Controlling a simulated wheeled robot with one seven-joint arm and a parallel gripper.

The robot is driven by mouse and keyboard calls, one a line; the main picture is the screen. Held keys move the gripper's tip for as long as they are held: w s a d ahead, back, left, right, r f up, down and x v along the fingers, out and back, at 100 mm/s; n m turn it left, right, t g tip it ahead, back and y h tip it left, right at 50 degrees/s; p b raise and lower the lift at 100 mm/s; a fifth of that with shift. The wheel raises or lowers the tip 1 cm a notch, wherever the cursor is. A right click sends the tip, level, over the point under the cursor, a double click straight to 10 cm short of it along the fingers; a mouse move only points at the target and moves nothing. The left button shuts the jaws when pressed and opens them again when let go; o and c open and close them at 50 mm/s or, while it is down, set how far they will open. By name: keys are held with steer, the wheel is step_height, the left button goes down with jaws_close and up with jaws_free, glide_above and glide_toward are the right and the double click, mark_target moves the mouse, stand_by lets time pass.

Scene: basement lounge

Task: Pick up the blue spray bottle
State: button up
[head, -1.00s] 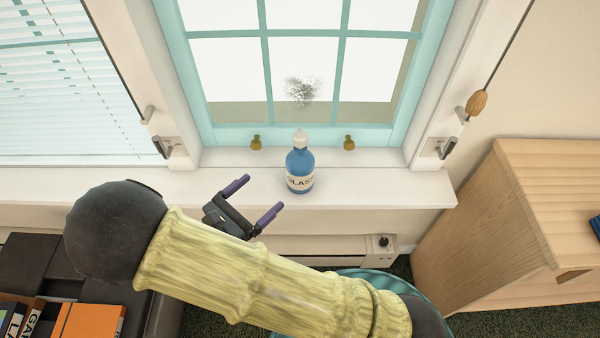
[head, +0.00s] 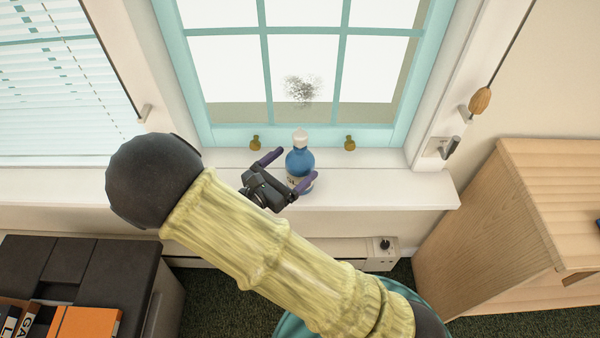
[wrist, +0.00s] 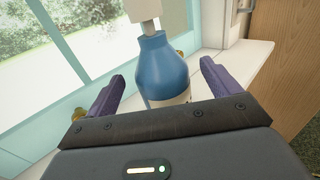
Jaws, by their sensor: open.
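The blue spray bottle (head: 299,162) stands upright on the white window sill, with a white top and a pale label that is partly hidden by my gripper. My gripper (head: 289,168) is open at the bottle, with one purple finger on its left and the other in front of its lower right. In the wrist view the bottle (wrist: 163,72) rises between the two spread purple fingers of my gripper (wrist: 160,82). Gaps show on both sides, so the fingers look apart from it. The bottle's base is hidden in the wrist view.
The window sill (head: 400,190) is clear right of the bottle. The teal window frame (head: 375,134) with brass knobs (head: 349,143) is close behind. A wooden cabinet (head: 480,220) stands at right, and a dark unit (head: 75,262) with books at lower left.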

mark_target(305, 154)
steer(key=shift+b+x, duration=0.65)
steer(key=shift+x, duration=1.95)
steer(key=shift+r, duration=0.1)
jaws_close()
steer(key=shift+r, duration=0.1)
step_height(305, 154, up, 10)
steer(key=p, duration=0.3)
